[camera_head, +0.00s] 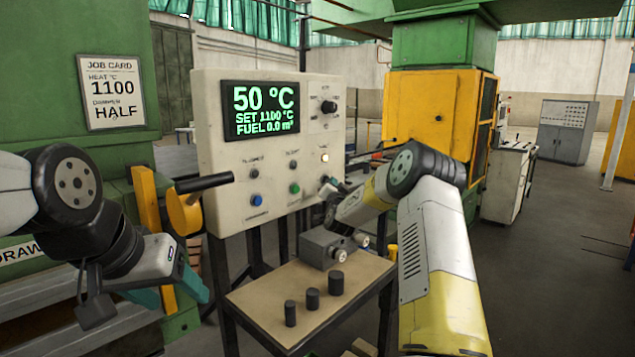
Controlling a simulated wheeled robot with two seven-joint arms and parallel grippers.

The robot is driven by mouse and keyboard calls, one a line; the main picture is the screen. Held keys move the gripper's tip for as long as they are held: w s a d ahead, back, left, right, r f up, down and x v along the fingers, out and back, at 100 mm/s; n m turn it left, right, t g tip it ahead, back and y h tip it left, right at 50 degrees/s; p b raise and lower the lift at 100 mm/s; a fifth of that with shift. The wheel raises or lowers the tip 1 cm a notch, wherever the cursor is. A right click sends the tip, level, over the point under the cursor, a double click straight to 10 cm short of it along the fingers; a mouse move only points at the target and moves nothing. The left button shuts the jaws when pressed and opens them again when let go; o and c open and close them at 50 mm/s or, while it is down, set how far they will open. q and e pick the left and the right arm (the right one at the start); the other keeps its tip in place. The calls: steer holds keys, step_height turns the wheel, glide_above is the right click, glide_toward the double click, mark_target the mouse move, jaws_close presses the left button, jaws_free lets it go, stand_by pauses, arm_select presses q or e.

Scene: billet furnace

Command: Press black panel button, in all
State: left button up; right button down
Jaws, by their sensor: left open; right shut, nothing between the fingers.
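The cream control panel (220,195) stands ahead with a screen (261,108) reading 50 °C, SET 1100 °C, FUEL 0.0. Below are black round fittings at left (254,173) and centre (293,164), a blue button (256,199), a green button (294,188) and a pale, lit-looking one (325,157). A black knob (328,107) sits upper right. My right gripper (330,184) is shut and empty at the panel's lower right, below the pale button. It hides that spot; I cannot tell whether it touches. My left gripper (183,285), with teal fingers, is open and low at left, away from the panel.
A small table (262,298) below the panel holds a grey block (325,247) and several dark cylinders (312,298). A black-handled yellow lever (184,212) juts out left of the panel. The job card (112,92) reads 1100 and HALF. Open floor lies at right.

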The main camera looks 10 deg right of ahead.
steer(key=shift+w+a, duration=0.3)
steer(key=shift+w, duration=0.05)
stand_by(0.7)
stand_by(0.4)
steer(key=shift+s+d, duration=0.5)
steer(key=shift+s, duration=0.15)
steer(key=s+d, duration=0.1)
steer(key=s, duration=0.1)
steer(key=s+d, duration=0.2)
stand_by(0.3)
stand_by(0.5)
